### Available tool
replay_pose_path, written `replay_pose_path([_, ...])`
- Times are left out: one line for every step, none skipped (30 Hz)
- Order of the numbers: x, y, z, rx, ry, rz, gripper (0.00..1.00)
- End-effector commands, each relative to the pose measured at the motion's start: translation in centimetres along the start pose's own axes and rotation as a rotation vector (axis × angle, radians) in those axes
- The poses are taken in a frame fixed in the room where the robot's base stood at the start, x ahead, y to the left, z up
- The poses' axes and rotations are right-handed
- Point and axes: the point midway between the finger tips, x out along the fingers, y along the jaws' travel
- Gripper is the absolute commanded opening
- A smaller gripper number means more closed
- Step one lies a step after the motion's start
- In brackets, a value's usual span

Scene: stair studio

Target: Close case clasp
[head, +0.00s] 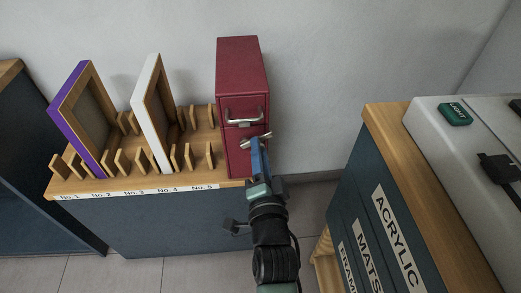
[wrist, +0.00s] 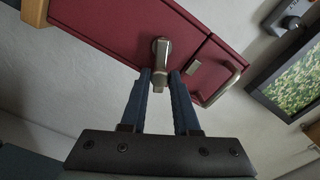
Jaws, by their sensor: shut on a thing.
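The dark red case (head: 241,78) stands upright at the right end of the wooden-topped stand, and its red front also shows in the wrist view (wrist: 105,22). A metal handle (head: 243,117) is on its front, above a seam. Below it is the metal clasp (head: 250,141). In the wrist view the clasp (wrist: 161,60) is a round pivot with a short lever pointing toward me. My gripper (head: 259,148) is in front of the case. Its two blue fingers (wrist: 162,77) are shut on the clasp lever, one on each side. The fingers partly hide the case's lower front.
Left of the case, a purple frame (head: 66,122) and a white frame (head: 148,115) lean in wooden slots on the stand (head: 85,189). A dark cabinet (head: 358,190) with labelled drawers stands at right, with a grey machine (head: 425,115) on top. Floor shows between them.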

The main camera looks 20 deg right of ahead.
Motion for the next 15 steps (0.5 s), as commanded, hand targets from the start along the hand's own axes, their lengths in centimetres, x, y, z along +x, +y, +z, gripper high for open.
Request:
replay_pose_path([0.0,-0.3,-0.1,-0.043,-0.001,0.001,0.00])
replay_pose_path([0.0,-0.4,-0.1,-0.071,-0.001,0.001,0.00])
replay_pose_path([0.0,-0.6,-0.1,-0.109,-0.002,0.001,0.00])
replay_pose_path([0.0,-0.7,0.0,-0.137,-0.002,0.001,0.00])
replay_pose_path([0.0,-0.7,0.0,-0.165,-0.002,0.001,0.00])
replay_pose_path([0.0,-0.8,0.0,-0.205,-0.002,0.002,0.00])
replay_pose_path([0.0,-0.9,0.0,-0.234,-0.001,0.002,0.00])
replay_pose_path([0.0,-1.0,0.0,-0.261,-0.001,0.001,0.00])
replay_pose_path([0.0,-1.1,0.1,-0.300,-0.002,0.001,0.00])
replay_pose_path([0.0,-1.2,0.1,-0.329,-0.002,0.001,0.00])
replay_pose_path([0.0,-1.3,0.1,-0.357,-0.002,0.001,0.00])
replay_pose_path([0.0,-1.4,0.1,-0.395,-0.002,0.001,0.00])
replay_pose_path([0.0,-1.5,0.2,-0.424,-0.002,0.001,0.00])
replay_pose_path([0.0,-1.5,0.2,-0.452,-0.002,0.001,0.00])
replay_pose_path([0.0,-1.6,0.3,-0.492,-0.002,0.001,0.00])
